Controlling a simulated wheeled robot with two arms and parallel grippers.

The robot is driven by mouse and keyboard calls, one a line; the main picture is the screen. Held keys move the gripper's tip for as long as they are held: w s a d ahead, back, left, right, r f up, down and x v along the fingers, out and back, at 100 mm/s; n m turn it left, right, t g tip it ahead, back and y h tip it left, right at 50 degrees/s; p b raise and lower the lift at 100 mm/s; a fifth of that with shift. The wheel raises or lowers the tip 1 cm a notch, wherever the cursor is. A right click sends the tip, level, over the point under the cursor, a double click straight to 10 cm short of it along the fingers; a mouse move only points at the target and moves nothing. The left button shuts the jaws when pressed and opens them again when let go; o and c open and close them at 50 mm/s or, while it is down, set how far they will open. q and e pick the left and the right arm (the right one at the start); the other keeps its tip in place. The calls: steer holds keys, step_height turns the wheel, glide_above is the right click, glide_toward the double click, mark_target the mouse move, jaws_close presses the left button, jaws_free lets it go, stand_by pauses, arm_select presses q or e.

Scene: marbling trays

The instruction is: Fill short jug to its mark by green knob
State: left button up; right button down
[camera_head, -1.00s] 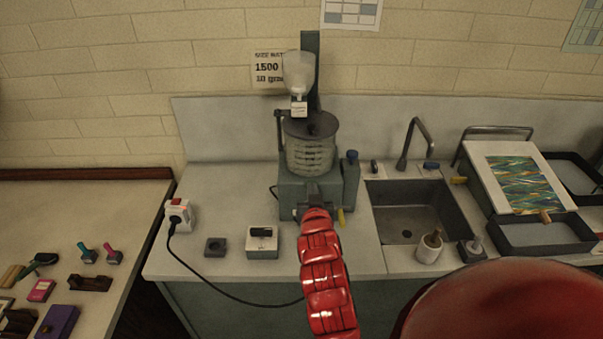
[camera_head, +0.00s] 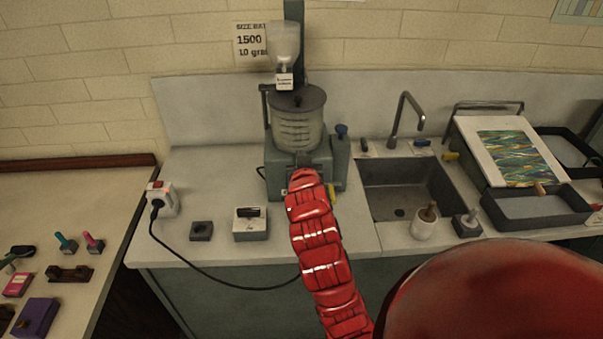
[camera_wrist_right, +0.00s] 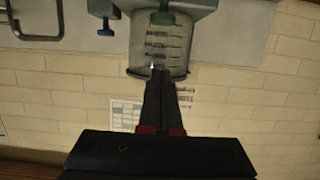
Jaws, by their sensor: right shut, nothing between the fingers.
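A clear tank with dark measuring lines (camera_head: 297,128) sits on the grey-green machine (camera_head: 338,170) at the back of the counter. It shows upside down in the right wrist view (camera_wrist_right: 160,47). A green knob (camera_wrist_right: 168,18) is in front of the tank there; my arm hides it in the head view. My right gripper (camera_head: 303,160) is at the machine's front; its fingers (camera_wrist_right: 160,75) are shut and empty, and overlap the tank's edge in the wrist view. I cannot make out a separate short jug. My left gripper is not in view.
A blue-topped knob (camera_head: 341,130) and a yellow handle (camera_head: 333,194) are at the machine's right side. A sink (camera_head: 400,188) with a tap (camera_head: 403,115) lies to the right. A scale-like box (camera_head: 250,224) and power socket (camera_head: 161,199) with cable stand left.

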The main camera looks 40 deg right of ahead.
steer(key=w+d+f+p, duration=0.1)
steer(key=w, duration=0.1)
steer(key=w+d+f+p, duration=0.1)
steer(key=f+p, duration=0.1)
steer(key=w+d+f+p, duration=0.1)
steer(key=w, duration=0.1)
steer(key=shift+w+d+f+p, duration=0.2)
steer(key=shift+w+d+p, duration=0.1)
steer(key=shift+w+p, duration=0.1)
steer(key=shift+f, duration=0.6)
step_height(320, 180, down, 3)
steer(key=b, duration=0.3)
steer(key=shift+s+f+b, duration=0.1)
steer(key=shift+b, duration=0.2)
stand_by(5.6)
